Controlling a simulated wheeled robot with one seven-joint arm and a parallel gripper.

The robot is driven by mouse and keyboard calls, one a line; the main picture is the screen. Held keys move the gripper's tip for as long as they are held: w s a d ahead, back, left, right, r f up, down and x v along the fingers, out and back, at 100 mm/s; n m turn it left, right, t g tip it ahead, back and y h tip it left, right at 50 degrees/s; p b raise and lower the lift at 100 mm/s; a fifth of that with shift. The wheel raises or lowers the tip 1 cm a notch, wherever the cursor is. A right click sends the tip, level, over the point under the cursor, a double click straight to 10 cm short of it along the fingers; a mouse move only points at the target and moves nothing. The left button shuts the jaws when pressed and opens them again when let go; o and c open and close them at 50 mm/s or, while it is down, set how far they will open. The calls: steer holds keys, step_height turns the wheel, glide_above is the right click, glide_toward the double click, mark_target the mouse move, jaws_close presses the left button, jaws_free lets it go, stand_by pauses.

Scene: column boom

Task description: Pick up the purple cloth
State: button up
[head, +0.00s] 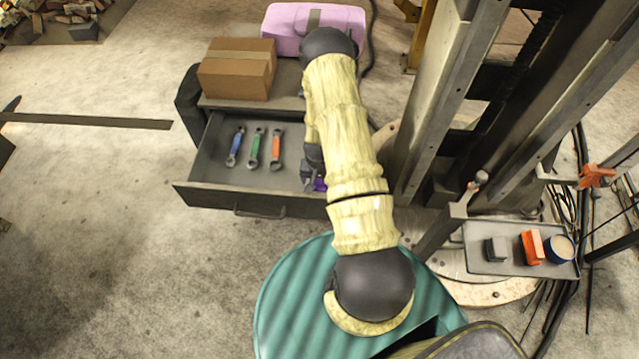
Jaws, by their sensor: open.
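A small bit of the purple cloth (320,185) shows at the right end of the open drawer (210,177), just left of my arm. Most of it is hidden behind my arm. My gripper (308,181) is at the drawer's right end, beside the visible purple bit, and is largely covered by my arm. Its jaws are open. I cannot tell whether it touches the cloth.
Blue (236,146), green (255,148) and orange (277,149) wrenches lie in the drawer. A cardboard box (237,75) and a pink case (290,18) stand behind it. A steel column (455,100) and a small tray (482,264) are at right. Floor at left is mostly clear.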

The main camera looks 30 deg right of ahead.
mark_target(319, 182)
steer(key=c, duration=1.1)
steer(key=shift+c, duration=0.2)
steer(key=shift+r, duration=0.1)
step_height(319, 182, up, 10)
steer(key=b, duration=0.3)
